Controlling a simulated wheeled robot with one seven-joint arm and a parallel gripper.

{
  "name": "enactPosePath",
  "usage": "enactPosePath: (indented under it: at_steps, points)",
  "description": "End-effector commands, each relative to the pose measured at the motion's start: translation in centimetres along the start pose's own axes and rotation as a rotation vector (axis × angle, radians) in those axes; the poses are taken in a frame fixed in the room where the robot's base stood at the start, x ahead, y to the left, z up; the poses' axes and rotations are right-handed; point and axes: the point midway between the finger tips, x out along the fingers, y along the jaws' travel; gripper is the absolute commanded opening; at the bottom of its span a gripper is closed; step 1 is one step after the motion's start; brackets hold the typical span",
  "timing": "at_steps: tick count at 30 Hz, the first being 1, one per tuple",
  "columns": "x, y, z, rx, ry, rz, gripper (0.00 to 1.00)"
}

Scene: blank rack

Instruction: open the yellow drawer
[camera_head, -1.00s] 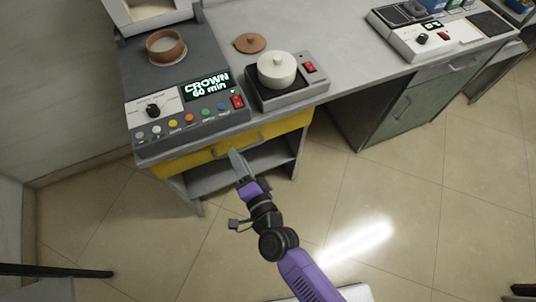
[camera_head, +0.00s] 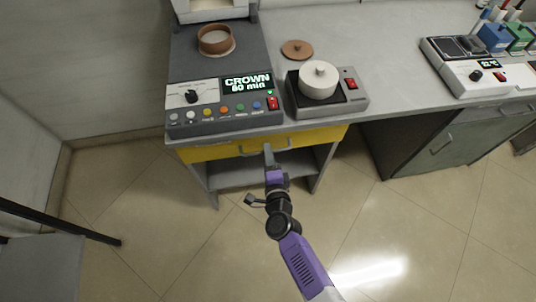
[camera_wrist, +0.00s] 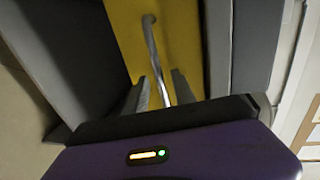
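The yellow drawer (camera_head: 215,150) is under the counter and its front looks flush with the cabinet, so it appears closed. Its grey bar handle (camera_head: 247,152) is partly hidden by my gripper (camera_head: 268,150), which is at the handle's right part. In the wrist view the yellow front (camera_wrist: 178,35) fills the upper middle, and the handle (camera_wrist: 152,42) runs down toward my gripper (camera_wrist: 164,82). The two fingers stand apart, with the handle's near end between them. I cannot tell whether either finger touches it.
An open shelf (camera_head: 240,173) lies below the drawer. On the counter above are a control panel with a CROWN display (camera_head: 248,84) and a hot plate (camera_head: 350,100) with a white pot (camera_head: 318,82). A green-grey cabinet (camera_head: 430,150) stands right. The floor in front is clear.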

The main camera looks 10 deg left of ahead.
Motion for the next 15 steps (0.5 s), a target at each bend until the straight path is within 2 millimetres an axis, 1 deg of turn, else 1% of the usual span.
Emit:
enactPosePath:
  at_steps: [3,10,12,15]
  points:
    - [0.34,0.00,0.02,0.000,0.000,0.000,0.32]
    - [0.34,-0.01,0.02,0.000,0.000,0.000,0.32]
    - [0.34,-0.01,0.01,0.000,0.000,0.000,0.18]
    - [0.34,-0.01,0.01,0.000,0.000,0.000,0.00]
